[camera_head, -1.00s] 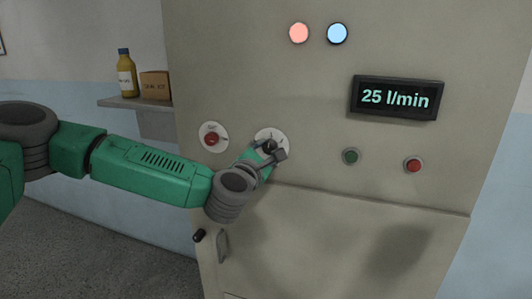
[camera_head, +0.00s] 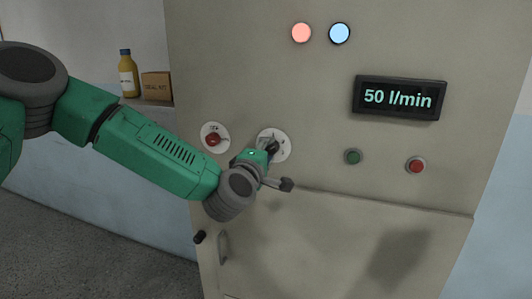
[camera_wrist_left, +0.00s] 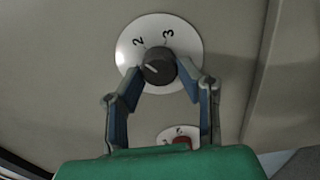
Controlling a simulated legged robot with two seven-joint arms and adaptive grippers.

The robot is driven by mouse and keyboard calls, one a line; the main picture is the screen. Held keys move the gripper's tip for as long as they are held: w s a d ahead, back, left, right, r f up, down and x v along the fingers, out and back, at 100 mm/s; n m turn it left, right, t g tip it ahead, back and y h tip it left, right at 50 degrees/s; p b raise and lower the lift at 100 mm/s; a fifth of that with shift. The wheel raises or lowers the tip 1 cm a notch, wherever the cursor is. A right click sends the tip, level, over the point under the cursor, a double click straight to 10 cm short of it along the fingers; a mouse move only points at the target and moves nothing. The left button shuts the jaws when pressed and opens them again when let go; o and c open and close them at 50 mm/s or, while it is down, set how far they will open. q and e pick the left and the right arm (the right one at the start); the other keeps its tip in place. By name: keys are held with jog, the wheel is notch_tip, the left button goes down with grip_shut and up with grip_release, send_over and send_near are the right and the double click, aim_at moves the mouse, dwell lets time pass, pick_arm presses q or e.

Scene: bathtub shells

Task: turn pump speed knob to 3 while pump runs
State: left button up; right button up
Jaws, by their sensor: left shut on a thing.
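The pump speed knob (camera_wrist_left: 160,67) is black and round with a light line on its face. It sits on a white dial (camera_wrist_left: 190,38), where the digits 2 and 3 show; the rest is hidden. My left gripper (camera_wrist_left: 161,70) is shut on the knob, one finger on each side. In the head view my left gripper (camera_head: 273,152) is at the dial (camera_head: 284,141) and partly covers the knob. The display (camera_head: 399,98) reads 50 l/min. My right gripper is not in view.
A red knob on a white plate (camera_head: 213,139) is left of the dial. A green button (camera_head: 353,157) and a red button (camera_head: 416,166) are to the right. A pink lamp (camera_head: 301,33) and a blue lamp (camera_head: 339,33) are above. A shelf with a bottle (camera_head: 128,74) and box (camera_head: 157,86) is left.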

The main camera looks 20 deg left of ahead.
pick_arm(q)
jog(key=m, duration=0.3)
jog(key=shift+s+d+f+m, duration=0.1)
jog(key=shift+d+f+m, duration=0.15)
jog(key=shift+m, duration=0.15)
jog(key=m, duration=0.3)
jog(key=shift+m, duration=0.3)
jog(key=m, duration=0.3)
jog(key=shift+s+f, duration=0.1)
jog(key=shift+f, duration=0.1)
jog(key=shift+m, duration=1.4)
jog(key=o, duration=1.1)
jog(key=shift+o, duration=0.2)
jog(key=shift+w, duration=0.2)
jog(key=shift+a+r, duration=0.1)
